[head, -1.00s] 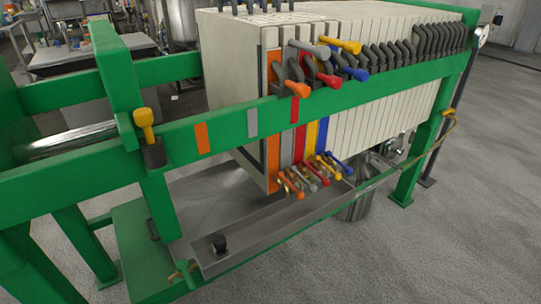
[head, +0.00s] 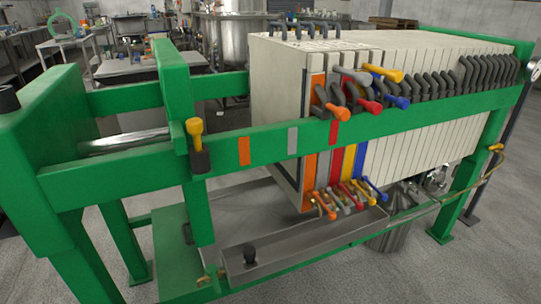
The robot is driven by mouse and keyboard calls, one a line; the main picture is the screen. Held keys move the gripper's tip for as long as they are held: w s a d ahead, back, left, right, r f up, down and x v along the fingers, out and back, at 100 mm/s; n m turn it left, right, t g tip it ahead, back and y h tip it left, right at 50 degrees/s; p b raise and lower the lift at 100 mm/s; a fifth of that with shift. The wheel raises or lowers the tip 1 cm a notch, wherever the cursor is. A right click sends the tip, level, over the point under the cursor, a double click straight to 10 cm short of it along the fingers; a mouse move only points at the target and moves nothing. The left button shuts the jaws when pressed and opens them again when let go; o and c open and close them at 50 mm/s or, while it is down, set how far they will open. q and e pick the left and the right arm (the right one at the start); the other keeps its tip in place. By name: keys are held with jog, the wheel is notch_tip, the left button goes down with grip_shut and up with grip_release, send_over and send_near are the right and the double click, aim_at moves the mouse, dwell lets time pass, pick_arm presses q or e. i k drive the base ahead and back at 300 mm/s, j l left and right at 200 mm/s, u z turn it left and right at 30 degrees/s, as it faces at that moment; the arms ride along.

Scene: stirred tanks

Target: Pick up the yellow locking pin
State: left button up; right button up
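The yellow locking pin (head: 195,129) stands upright at the green frame post, left of centre in the head view. Its yellow knob and shank show above a dark holder (head: 201,161) fixed to the side of the green rail; its lower end is hidden in the holder. Neither of my grippers shows in the head view.
The green press frame (head: 120,165) spans the view. White plates (head: 400,60) with coloured handles fill its right side. A steel tray (head: 310,232) with a black knob (head: 249,254) lies below. Grey floor (head: 420,275) is open at front right.

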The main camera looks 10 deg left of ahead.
aim_at(194, 126)
jog(key=l+u, duration=0.25)
jog(key=l, duration=0.6)
jog(key=l+u, duration=0.3)
jog(key=l, duration=0.6)
jog(key=i+l+u, duration=0.2)
jog(key=l+u, duration=0.25)
jog(key=j+z, duration=0.25)
jog(key=k+j+z, duration=0.1)
jog(key=j+z, duration=0.15)
jog(key=l, duration=0.1)
jog(key=k+u, duration=0.05)
